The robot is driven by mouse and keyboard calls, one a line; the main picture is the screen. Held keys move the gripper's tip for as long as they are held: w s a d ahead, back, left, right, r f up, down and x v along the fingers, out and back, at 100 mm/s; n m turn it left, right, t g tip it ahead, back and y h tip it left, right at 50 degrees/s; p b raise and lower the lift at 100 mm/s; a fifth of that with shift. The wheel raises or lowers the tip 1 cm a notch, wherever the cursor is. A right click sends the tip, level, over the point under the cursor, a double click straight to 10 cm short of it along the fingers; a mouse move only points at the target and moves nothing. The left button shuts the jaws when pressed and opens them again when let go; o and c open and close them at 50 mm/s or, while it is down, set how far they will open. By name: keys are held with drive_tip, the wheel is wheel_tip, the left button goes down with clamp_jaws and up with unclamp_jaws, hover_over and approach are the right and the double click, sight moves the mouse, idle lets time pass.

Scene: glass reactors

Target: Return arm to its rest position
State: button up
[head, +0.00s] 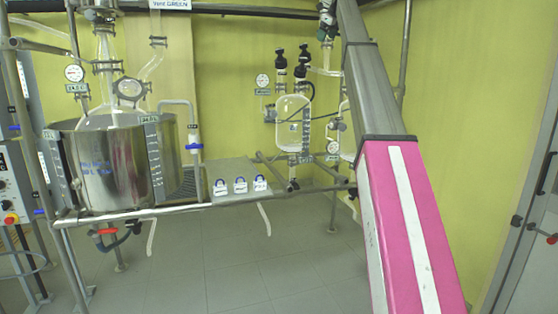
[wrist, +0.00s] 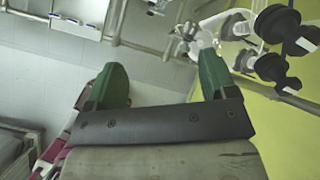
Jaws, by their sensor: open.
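My gripper (wrist: 158,80) shows in the wrist view with two green fingers standing wide apart on a dark bar. Nothing is between the fingers, and it touches nothing that I can see. In the head view my pink and grey arm slants up from the bottom right to the top edge. My gripper is not clearly visible in the head view.
A steel vessel (head: 110,165) with glassware stands at the left. Several white padlock-like items sit on a grey shelf (head: 230,170). A glass reactor (head: 293,115) with black caps hangs at the back, left of my arm. The tiled floor (head: 240,255) in front is clear.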

drive_tip(key=s+a+f+n+g, duration=0.1)
drive_tip(key=s+f+n, duration=0.35)
drive_tip(key=f, duration=1.55)
drive_tip(key=s+f+n+g+h, duration=0.1)
drive_tip(key=s+f+n, duration=0.35)
drive_tip(key=f, duration=1.45)
drive_tip(key=s+a+f+n+g, duration=0.1)
drive_tip(key=s+f+n, duration=0.3)
drive_tip(key=f, duration=1.6)
drive_tip(key=s+f+n+g+h, duration=0.15)
drive_tip(key=s+f+n, duration=0.35)
drive_tip(key=s+f, duration=1.15)
drive_tip(key=s+f+n+g, duration=0.1)
drive_tip(key=s+f+n, duration=0.3)
drive_tip(key=s+f, duration=0.4)
drive_tip(key=s+f+n+g, duration=0.1)
drive_tip(key=s+f+n, duration=0.3)
drive_tip(key=s+f, duration=0.4)
drive_tip(key=s, duration=0.6)
drive_tip(key=shift+a+f, duration=0.25)
drive_tip(key=shift+f, duration=0.05)
